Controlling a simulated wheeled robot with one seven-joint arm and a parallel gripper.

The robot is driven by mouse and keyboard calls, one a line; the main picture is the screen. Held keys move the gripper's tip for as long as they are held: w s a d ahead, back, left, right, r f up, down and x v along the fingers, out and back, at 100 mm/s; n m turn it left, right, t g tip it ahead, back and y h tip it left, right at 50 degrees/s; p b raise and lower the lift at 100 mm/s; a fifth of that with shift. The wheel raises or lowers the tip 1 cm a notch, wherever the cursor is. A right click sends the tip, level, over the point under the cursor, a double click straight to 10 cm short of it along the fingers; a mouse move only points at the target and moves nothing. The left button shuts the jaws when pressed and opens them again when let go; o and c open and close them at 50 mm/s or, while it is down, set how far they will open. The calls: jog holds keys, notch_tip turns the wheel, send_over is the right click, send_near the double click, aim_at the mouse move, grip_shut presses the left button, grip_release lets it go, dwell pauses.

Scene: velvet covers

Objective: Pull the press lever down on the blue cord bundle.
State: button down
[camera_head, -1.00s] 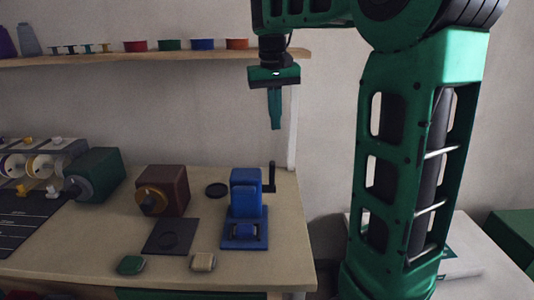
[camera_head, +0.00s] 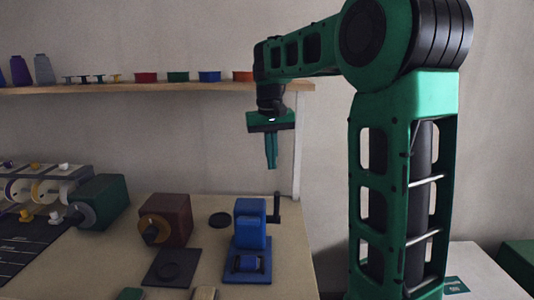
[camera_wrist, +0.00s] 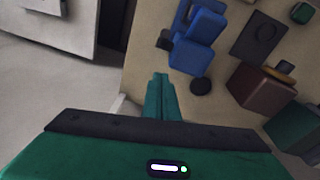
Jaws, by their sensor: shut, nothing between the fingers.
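The blue press (camera_head: 250,226) stands on the table with a flat blue base. Its dark lever (camera_head: 276,208) stands upright at the press's right side with a short knob at the top. A small dark-blue piece (camera_head: 247,263), perhaps the cord bundle, lies on the base in front. My gripper (camera_head: 271,167) points down, shut and empty, above and apart from the lever. In the wrist view, the shut fingers (camera_wrist: 160,76) show below the press (camera_wrist: 196,42), and the dark lever (camera_wrist: 165,39) lies on its left side.
A brown box (camera_head: 166,218) and a green box (camera_head: 98,203) with round fronts stand left of the press. A dark square plate (camera_head: 173,267) and a black disc (camera_head: 219,220) lie nearby. A wooden shelf (camera_head: 180,87) with spools runs behind. A pale post (camera_head: 298,150) rises behind the gripper.

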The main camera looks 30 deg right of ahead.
jog(key=s+f, duration=0.1)
jog(key=f, duration=0.1)
jog(key=s+f, duration=0.1)
jog(key=f, duration=0.1)
jog(key=s+a+f, duration=0.1)
jog(key=shift+s+f, duration=0.1)
jog(key=shift+f, duration=0.3)
jog(key=shift+a, duration=0.1)
